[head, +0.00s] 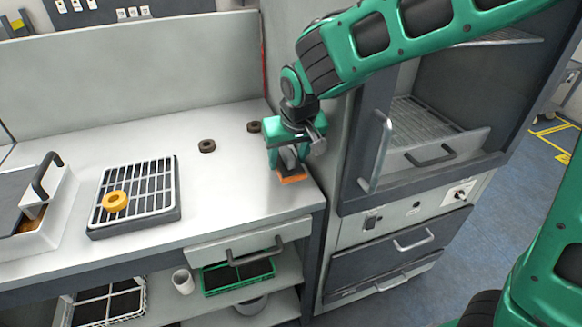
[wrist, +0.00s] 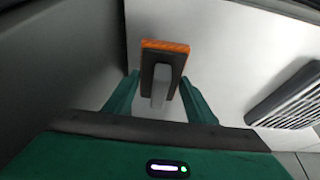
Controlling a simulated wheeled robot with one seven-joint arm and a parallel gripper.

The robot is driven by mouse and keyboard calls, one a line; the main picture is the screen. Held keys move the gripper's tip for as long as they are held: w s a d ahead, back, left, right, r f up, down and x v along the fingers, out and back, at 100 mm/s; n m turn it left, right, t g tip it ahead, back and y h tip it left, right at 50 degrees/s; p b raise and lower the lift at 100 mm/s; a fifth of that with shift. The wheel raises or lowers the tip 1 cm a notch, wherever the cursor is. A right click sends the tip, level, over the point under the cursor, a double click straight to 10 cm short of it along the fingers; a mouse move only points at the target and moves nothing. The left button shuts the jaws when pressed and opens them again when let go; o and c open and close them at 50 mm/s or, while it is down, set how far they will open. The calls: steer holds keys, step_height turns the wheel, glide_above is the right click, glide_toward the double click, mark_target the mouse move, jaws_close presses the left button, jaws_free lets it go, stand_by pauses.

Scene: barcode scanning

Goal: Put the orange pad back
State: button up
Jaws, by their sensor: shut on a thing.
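The orange pad (head: 292,179) is at the right end of the counter, near its front edge. In the wrist view the orange pad (wrist: 165,46) is a thin orange layer under a dark block with a grey handle (wrist: 160,85). My gripper (head: 286,158) is above the pad, pointing down, and is shut on the pad's handle. In the wrist view the green fingers stand on both sides of the handle. I cannot tell whether the pad touches the counter.
Two dark rings (head: 207,146) (head: 254,127) lie behind on the counter. A white box with a black handle (head: 45,208) stands left. An open-fronted cabinet (head: 428,120) adjoins on the right. The counter's middle is clear.

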mark_target(288, 168)
steer(key=shift+f, duration=1.7)
steer(key=o, duration=1)
steer(key=v, duration=1.2)
